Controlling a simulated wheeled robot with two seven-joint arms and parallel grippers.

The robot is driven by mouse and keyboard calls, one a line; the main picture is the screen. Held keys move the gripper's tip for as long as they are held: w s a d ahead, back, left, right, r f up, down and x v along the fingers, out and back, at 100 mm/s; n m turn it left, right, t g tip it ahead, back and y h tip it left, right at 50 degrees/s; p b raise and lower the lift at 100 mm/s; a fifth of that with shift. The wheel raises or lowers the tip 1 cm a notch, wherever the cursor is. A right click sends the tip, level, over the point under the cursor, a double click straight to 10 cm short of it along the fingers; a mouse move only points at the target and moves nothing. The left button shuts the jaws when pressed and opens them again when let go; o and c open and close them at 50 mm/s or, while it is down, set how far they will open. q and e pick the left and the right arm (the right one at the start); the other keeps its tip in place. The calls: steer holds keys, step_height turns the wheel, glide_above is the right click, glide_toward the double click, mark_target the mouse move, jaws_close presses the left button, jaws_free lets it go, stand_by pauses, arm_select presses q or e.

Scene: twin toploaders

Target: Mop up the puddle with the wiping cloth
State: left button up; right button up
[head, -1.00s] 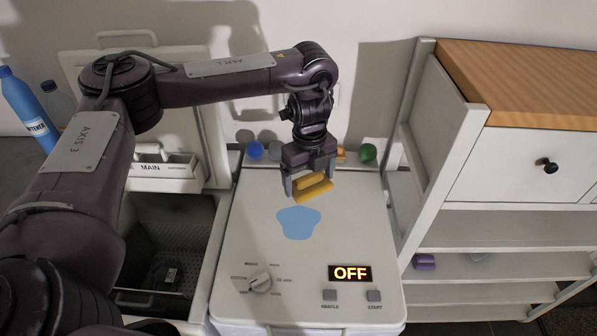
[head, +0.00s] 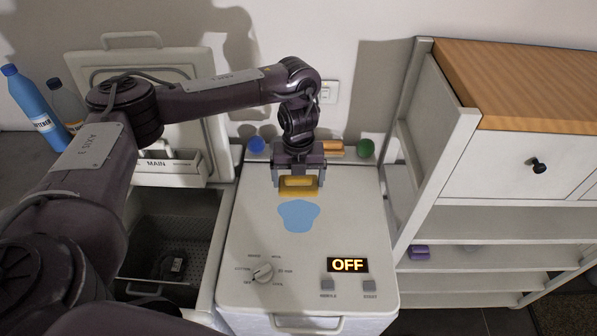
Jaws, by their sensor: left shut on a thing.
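The puddle (head: 298,216) is a flat light-blue patch on the white lid of the right toploader (head: 345,215). My left gripper (head: 298,184) is shut on the yellow wiping cloth (head: 299,187), just behind the puddle's far edge. The cloth is low over the lid; I cannot tell whether it touches the surface. The puddle's outline is whole in view. My right gripper is not in view.
The left toploader stands open, its drum (head: 172,240) showing. A blue ball (head: 256,145), a green ball (head: 365,148) and an orange item (head: 335,149) are behind the lid. A dial (head: 263,272) and OFF display (head: 348,265) are at its front. A shelf unit (head: 500,160) stands right.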

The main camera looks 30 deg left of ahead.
mark_target(308, 202)
arm_select(q)
steer(key=shift+f+b, duration=3.8)
steer(key=shift+b, duration=0.35)
steer(key=shift+f+b, duration=0.8)
steer(key=shift+f, duration=0.8)
steer(key=shift+f+b, duration=0.3)
steer(key=shift+f, duration=0.35)
steer(key=shift+d, duration=0.1)
steer(key=shift+w+d, duration=0.4)
steer(key=shift+d, duration=0.35)
steer(key=shift+w+d, duration=0.35)
steer(key=shift+d, duration=0.35)
steer(key=shift+w+d, duration=0.4)
steer(key=shift+d, duration=0.35)
steer(key=shift+w+a+b, duration=0.35)
steer(key=shift+w+a, duration=0.35)
steer(key=shift+a, duration=0.35)
steer(key=shift+w+a+b, duration=0.3)
steer(key=shift+w+a, duration=0.4)
steer(key=shift+a, duration=0.35)
